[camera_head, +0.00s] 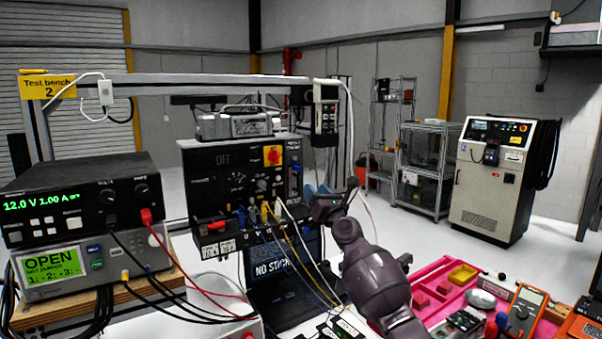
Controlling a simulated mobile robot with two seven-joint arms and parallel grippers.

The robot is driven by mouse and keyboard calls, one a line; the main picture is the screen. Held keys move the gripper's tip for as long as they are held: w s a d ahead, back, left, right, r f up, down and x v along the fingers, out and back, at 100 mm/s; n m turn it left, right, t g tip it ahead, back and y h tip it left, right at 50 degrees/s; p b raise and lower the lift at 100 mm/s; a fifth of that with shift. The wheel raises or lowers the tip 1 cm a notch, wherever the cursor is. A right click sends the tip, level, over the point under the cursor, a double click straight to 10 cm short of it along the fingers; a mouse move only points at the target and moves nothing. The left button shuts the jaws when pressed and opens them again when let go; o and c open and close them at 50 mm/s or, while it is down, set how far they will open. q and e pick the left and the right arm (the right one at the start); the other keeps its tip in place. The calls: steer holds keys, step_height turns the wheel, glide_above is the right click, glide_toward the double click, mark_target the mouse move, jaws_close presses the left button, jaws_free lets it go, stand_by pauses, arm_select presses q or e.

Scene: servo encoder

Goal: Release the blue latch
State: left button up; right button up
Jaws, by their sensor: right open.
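The black test unit (215,165) stands on the bench at the centre, its front panel carrying a red and yellow switch, knobs and plugged cables. A narrow blue part (296,170) sits at the panel's right side and looks like the blue latch; its exact position is too small to tell. My right gripper (320,205) is open, just right of the panel's lower right corner. Another blue patch shows beside its fingers, and I cannot tell what it belongs to. The gripper appears apart from the latch. My left gripper is not in view.
A power supply (75,205) stands at the left. A laptop (285,280) reading "NO ST..." sits below the unit, with yellow, white and blue cables hanging before it. A pink tray (440,305) with parts and an orange multimeter (527,308) lie at the right.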

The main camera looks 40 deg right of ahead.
mark_target(301, 171)
arm_select(q)
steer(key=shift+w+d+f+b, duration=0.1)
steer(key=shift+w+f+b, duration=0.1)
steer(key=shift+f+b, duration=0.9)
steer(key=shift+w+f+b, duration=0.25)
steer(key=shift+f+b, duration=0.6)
steer(key=shift+b, duration=0.5)
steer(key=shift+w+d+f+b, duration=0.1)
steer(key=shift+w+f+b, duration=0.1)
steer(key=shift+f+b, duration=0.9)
arm_select(e)
steer(key=shift+x, duration=5.1)
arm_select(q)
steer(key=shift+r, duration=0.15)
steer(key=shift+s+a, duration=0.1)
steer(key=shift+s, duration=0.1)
arm_select(e)
steer(key=shift+f, duration=0.1)
jaws_close()
